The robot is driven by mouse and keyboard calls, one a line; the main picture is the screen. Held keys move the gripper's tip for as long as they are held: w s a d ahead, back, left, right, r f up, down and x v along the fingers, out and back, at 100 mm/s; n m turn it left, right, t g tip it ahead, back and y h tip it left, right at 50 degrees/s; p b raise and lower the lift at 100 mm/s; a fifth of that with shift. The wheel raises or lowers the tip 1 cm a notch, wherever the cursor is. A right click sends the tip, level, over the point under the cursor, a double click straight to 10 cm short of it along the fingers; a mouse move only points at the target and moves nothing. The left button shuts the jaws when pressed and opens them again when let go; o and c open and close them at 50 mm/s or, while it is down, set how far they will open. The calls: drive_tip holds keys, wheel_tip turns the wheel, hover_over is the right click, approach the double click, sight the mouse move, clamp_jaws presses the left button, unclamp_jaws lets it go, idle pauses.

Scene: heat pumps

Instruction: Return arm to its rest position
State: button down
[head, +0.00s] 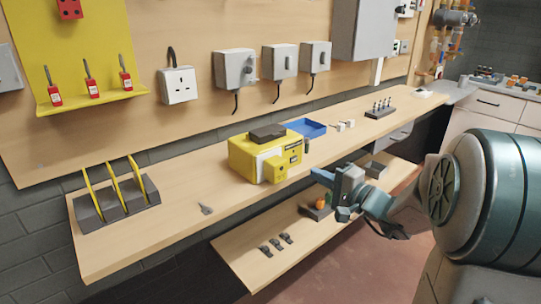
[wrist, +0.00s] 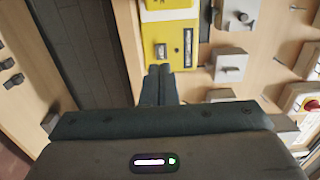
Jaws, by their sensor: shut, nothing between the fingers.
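My gripper (head: 322,175) is in front of the bench's front edge in the head view, to the right of the yellow box. My arm reaches in from the right side. In the wrist view my gripper (wrist: 158,72) has its two dark fingers together with nothing between them. The fingers point toward the yellow box (wrist: 172,38); the gap to it is hard to judge. The same yellow box (head: 265,158) stands on the wooden bench (head: 170,215) with a dark block on top.
A lower shelf (head: 262,255) with small dark clips juts out below the bench. A blue tray (head: 305,128) and a dark peg block (head: 381,110) stand farther back. Grey wall boxes (head: 235,68) hang above. The floor (head: 350,265) in front looks clear.

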drive_tip(key=s+a+r+n+g+p, duration=0.3)
drive_tip(key=s+a+n+g+p, duration=0.3)
drive_tip(key=s+a+g+p, duration=0.6)
drive_tip(key=s+d+r+n+h+p, duration=0.4)
drive_tip(key=s+d+r+h+p, duration=0.1)
drive_tip(key=s+d+h, duration=0.5)
drive_tip(key=s+r, duration=0.1)
drive_tip(key=s, duration=0.1)
drive_tip(key=shift+s+d+t+h, duration=0.3)
drive_tip(key=shift+s+d+h, duration=0.1)
